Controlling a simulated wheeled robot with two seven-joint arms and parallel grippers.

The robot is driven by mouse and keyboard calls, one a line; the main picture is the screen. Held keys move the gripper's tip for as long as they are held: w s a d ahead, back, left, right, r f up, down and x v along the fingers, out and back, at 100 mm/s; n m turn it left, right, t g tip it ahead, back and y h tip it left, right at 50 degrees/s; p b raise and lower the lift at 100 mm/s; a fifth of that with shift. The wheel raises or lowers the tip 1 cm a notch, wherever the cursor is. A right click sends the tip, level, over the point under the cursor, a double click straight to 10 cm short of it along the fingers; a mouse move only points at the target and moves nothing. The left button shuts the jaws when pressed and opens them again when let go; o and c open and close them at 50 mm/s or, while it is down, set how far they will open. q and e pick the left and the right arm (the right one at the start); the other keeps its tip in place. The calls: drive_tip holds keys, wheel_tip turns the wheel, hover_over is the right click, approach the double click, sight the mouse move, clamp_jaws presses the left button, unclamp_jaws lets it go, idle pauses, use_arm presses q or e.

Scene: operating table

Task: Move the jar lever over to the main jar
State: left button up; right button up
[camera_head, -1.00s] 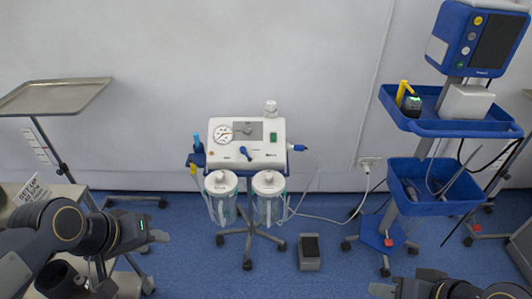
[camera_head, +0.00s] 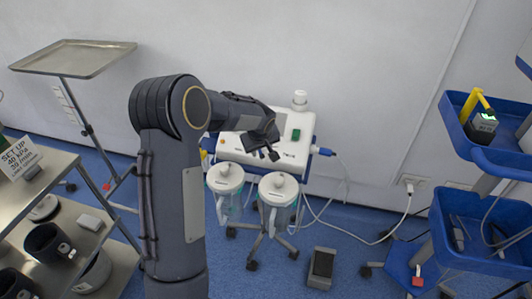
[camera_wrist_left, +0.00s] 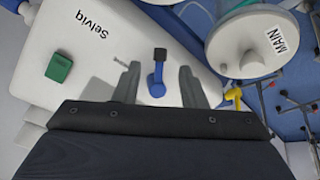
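The suction console (camera_head: 235,150) is white, and my left arm covers part of its face in the head view. The jar lever (camera_wrist_left: 157,75) is blue with a dark end and shows in the left wrist view. My left gripper (camera_head: 262,154) is open over the console. In the left wrist view its fingers (camera_wrist_left: 157,85) are apart on either side of the lever, with gaps showing. The main jar (camera_wrist_left: 250,42), labelled MAIN, is to the right there; it appears to be the left jar (camera_head: 225,178) in the head view. My right gripper is out of view.
A second jar (camera_head: 278,188) hangs beside the main jar. A green switch (camera_wrist_left: 59,67) is on the console. A steel shelf cart (camera_head: 55,175) with a set-up sign (camera_head: 19,157) stands at left. A blue cart (camera_head: 485,225) stands at right. A pedal (camera_head: 321,268) lies on the floor.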

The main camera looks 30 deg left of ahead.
sight(262, 155)
use_arm(q)
drive_tip(key=x, duration=0.4)
clamp_jaws()
